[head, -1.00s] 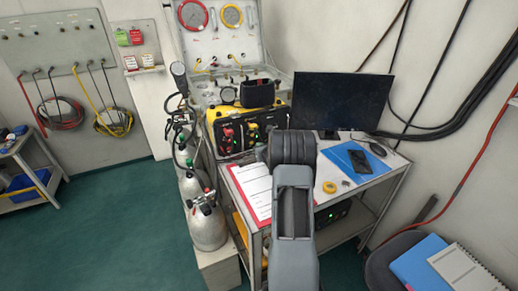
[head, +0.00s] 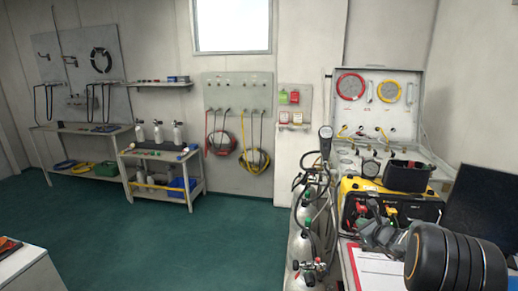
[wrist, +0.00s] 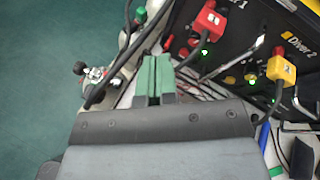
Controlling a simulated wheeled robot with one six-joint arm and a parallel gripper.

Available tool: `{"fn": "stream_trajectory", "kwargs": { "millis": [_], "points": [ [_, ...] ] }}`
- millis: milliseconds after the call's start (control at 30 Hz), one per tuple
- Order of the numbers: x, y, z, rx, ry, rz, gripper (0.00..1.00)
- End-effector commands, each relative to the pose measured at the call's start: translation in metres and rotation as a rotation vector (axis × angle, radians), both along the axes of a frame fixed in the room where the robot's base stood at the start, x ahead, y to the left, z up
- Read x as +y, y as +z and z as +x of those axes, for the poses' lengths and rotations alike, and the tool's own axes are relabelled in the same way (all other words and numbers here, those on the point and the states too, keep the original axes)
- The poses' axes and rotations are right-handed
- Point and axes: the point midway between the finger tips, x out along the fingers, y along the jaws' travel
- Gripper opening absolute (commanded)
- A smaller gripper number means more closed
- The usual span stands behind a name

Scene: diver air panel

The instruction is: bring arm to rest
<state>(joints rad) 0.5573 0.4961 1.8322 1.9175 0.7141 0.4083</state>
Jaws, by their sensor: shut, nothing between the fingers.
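My gripper (wrist: 158,76) shows in the wrist view with its two green fingers pressed together, empty. It is beside the front of the black and yellow diver air panel (wrist: 250,42), whose red plug (wrist: 208,20) and yellow plug (wrist: 280,68) are to the right of the fingers. In the head view my arm reaches in from the lower right, over the table, toward the panel's yellow case (head: 350,188). The fingertips are hard to make out there. I cannot tell whether the fingers touch anything.
Gas cylinders (head: 302,245) with hoses stand left of the panel. A monitor (head: 482,215) is at the right edge, and a red clipboard (head: 380,270) lies under my arm. A shelf trolley (head: 160,170) stands at the far wall. The green floor at left is open.

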Motion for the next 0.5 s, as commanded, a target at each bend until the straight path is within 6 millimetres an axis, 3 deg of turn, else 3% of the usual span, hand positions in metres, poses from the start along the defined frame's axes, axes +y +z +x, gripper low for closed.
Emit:
{"fn": "stream_trajectory", "kwargs": {
  "millis": [33, 200, 333, 400, 500],
  "points": [
    [0.041, 0.020, -0.009, 0.002, 0.145, -0.115, 0.00],
    [0.154, 0.051, -0.071, 0.022, 0.653, -0.541, 0.00],
    [0.208, 0.057, -0.137, 0.022, 1.019, -0.879, 0.00],
    [0.224, 0.057, -0.173, 0.020, 1.198, -1.055, 0.00],
    [0.234, 0.054, -0.218, 0.022, 1.418, -1.290, 0.00]
  ]
}}
